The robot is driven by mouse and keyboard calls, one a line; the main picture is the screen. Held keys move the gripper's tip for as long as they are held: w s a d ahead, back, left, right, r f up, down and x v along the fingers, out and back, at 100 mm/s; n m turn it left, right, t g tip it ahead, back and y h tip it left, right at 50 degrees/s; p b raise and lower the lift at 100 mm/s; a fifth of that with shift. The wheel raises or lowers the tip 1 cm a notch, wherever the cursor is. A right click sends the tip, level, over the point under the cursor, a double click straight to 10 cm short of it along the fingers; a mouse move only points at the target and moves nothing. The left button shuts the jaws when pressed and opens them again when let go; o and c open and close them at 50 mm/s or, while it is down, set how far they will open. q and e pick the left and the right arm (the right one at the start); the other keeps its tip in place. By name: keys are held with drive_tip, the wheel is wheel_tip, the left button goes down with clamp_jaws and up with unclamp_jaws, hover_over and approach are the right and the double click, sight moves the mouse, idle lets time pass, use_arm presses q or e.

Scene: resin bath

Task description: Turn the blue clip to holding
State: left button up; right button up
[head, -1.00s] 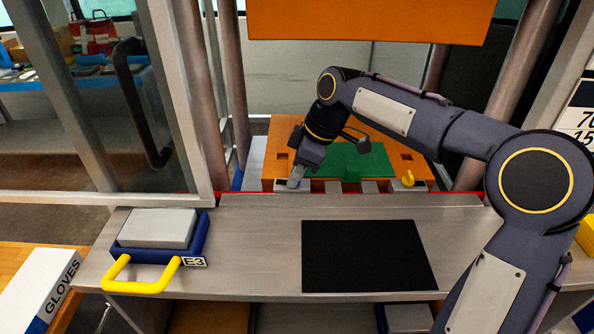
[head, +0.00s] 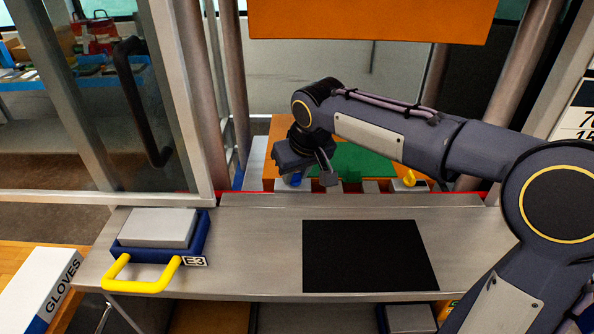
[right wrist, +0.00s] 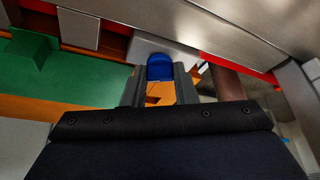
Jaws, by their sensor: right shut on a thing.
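The blue clip (head: 295,180) is at the front left corner of the orange fixture (head: 284,130), on a grey block. In the right wrist view, the blue clip (right wrist: 159,66) shows as a rounded blue tab between the fingertips. My right gripper (right wrist: 158,82) is shut on it. In the head view, my right gripper (head: 298,174) reaches down over the clip and hides most of it. A yellow clip (head: 409,178) stands at the front right corner of the fixture. A green plate (head: 362,158) lies in the fixture, partly behind my arm. My left gripper is not in view.
A steel bench (head: 260,240) with a black mat (head: 365,260) lies in front. A blue tray (head: 203,232) labelled E3, with a yellow handle (head: 140,285), sits at left. A framed glass door is left of the fixture. An orange panel (head: 370,20) hangs above.

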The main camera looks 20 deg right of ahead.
drive_tip(key=m+h, duration=0.2)
drive_tip(key=m, duration=0.3)
drive_tip(key=shift+a+m, duration=0.15)
drive_tip(key=shift+m, duration=0.15)
idle(0.4)
drive_tip(key=o, duration=1)
drive_tip(key=v, duration=0.7)
drive_tip(key=shift+s+a+r, duration=0.15)
drive_tip(key=shift+r, duration=0.2)
